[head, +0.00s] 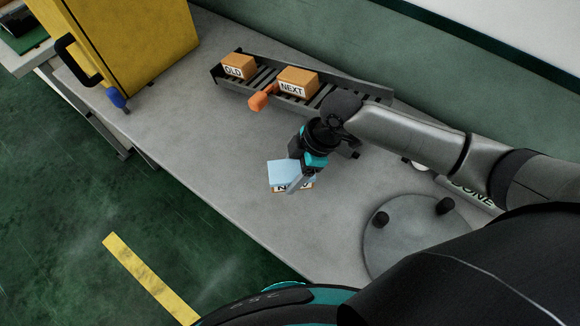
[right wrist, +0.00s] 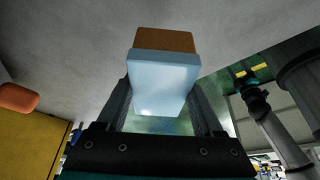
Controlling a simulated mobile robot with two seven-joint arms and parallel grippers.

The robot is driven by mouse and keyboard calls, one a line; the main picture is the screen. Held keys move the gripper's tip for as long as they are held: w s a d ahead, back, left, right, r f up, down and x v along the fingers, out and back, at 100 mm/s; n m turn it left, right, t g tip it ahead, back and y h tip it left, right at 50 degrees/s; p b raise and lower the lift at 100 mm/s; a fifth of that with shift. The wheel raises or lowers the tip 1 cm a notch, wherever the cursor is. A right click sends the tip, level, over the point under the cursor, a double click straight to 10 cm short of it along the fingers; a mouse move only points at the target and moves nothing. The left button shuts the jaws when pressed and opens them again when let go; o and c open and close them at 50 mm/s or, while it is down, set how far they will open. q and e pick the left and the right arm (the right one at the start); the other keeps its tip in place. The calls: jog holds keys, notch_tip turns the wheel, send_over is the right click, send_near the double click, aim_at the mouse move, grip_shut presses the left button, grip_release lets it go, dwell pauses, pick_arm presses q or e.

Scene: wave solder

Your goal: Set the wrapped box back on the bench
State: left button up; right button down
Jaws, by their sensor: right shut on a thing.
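The wrapped box (head: 284,172) has a light blue cover on top and a white label with dark letters low on its front, partly hidden by a finger. In the right wrist view the box (right wrist: 165,80) sits between the two fingers, blue cover toward the camera and brown cardboard beyond. My right gripper (head: 293,184) is shut on it from the right. The grey bench (head: 200,135) is beneath it; I cannot tell whether the box touches the surface.
A roller rack (head: 343,92) at the back holds boxes labelled OLD (head: 238,66) and NEXT (head: 298,80). An orange handle (head: 262,98) juts out before it. A yellow cabinet (head: 140,40) stands left. A round grey plate with black knobs (head: 390,245) lies right. Bench left of the box is clear.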

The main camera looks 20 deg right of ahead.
jog(key=shift+s+d, duration=0.1)
pick_arm(q)
jog(key=shift+s+d+r, duration=0.1)
jog(key=shift+s+d, duration=0.2)
jog(key=shift+d, duration=0.05)
pick_arm(e)
jog(key=shift+r, duration=0.1)
pick_arm(q)
jog(key=shift+r, duration=0.1)
pick_arm(e)
jog(key=shift+p, duration=0.45)
pick_arm(q)
jog(key=shift+a+f+b, duration=0.15)
jog(key=shift+f+b, duration=0.8)
jog(key=shift+b, duration=0.1)
jog(key=shift+a+f+b, duration=0.1)
jog(key=shift+f+b, duration=0.8)
jog(key=shift+b, duration=0.15)
pick_arm(e)
jog(key=shift+f, duration=3.05)
pick_arm(q)
jog(key=shift+w+f+b, duration=0.15)
jog(key=shift+f+b, duration=0.15)
jog(key=shift+b, duration=0.05)
pick_arm(e)
jog(key=shift+f, duration=0.55)
grip_release()
